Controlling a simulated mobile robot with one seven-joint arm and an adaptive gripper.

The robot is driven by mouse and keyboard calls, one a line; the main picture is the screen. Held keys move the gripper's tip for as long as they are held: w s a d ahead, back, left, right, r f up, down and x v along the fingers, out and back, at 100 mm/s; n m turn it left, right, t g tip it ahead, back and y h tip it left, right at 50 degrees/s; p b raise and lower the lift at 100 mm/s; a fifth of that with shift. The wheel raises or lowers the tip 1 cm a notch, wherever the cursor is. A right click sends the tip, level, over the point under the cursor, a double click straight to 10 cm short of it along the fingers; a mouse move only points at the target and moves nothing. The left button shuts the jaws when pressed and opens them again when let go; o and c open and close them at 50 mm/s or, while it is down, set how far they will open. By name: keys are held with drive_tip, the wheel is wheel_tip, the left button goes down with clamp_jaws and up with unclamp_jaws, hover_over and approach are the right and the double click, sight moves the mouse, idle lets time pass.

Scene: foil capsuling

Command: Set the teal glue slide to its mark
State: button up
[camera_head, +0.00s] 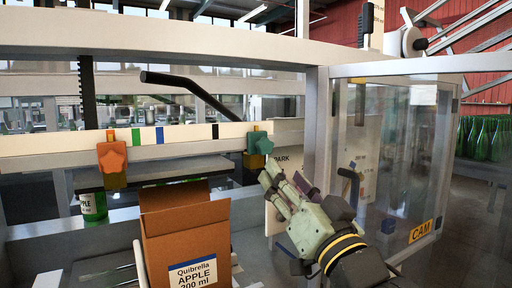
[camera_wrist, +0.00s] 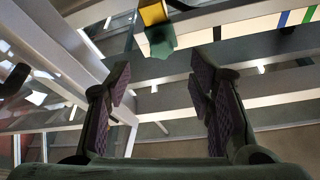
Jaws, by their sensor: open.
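The teal glue slide (camera_head: 259,143) sits at the right end of a cream rail (camera_head: 60,144), with a yellow part attached. It also shows in the wrist view (camera_wrist: 161,39), at the top centre. The rail carries green (camera_head: 136,136), blue (camera_head: 160,135) and black (camera_head: 215,131) marks, all left of the teal slide in the head view. Which mark belongs to it I cannot tell. My gripper (camera_head: 283,180) is open and empty, below and slightly right of the teal slide. In the wrist view the slide lies beyond the parted fingertips (camera_wrist: 160,80), not between them.
An orange slide (camera_head: 112,157) sits further left on the rail. An open cardboard box (camera_head: 186,228) stands below the rail. A clear guard labelled CAM (camera_head: 421,231) is to the right of my gripper. A partly hidden PARK plate (camera_head: 288,158) is behind it.

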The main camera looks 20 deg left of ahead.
sight(266, 150)
drive_tip(key=p+x, duration=0.3)
drive_tip(key=x, duration=0.7)
drive_tip(key=shift+w+a+r, duration=0.1)
drive_tip(key=shift+r, duration=0.1)
drive_tip(key=shift+c, duration=0.6)
clamp_jaws()
